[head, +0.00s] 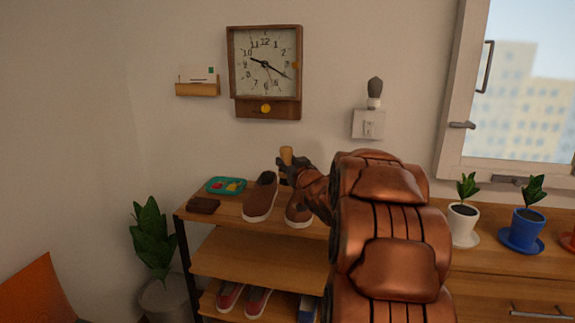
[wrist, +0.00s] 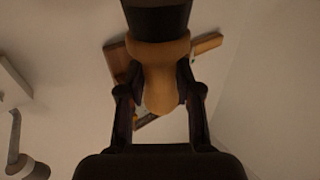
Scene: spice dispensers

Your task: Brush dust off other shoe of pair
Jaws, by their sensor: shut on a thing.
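A pair of brown shoes with pale soles stands on the top shelf: the left shoe (head: 262,195) is in full view, and the right shoe (head: 298,212) is partly hidden by my arm. My gripper (head: 289,167) is above and behind the right shoe, shut on a brush with a wooden handle (head: 286,154). In the wrist view my gripper's fingers (wrist: 160,92) clasp the brush's wooden handle (wrist: 163,62) from both sides, with its dark end (wrist: 157,20) at the top edge. I cannot tell whether the brush touches the shoe.
A brown wallet (head: 203,205) and a teal tray (head: 226,186) lie left of the shoes on the top shelf (head: 228,211). Red shoes (head: 258,301) stand on the bottom shelf. A wall clock (head: 265,65) hangs above. Potted plants (head: 462,222) stand to the right.

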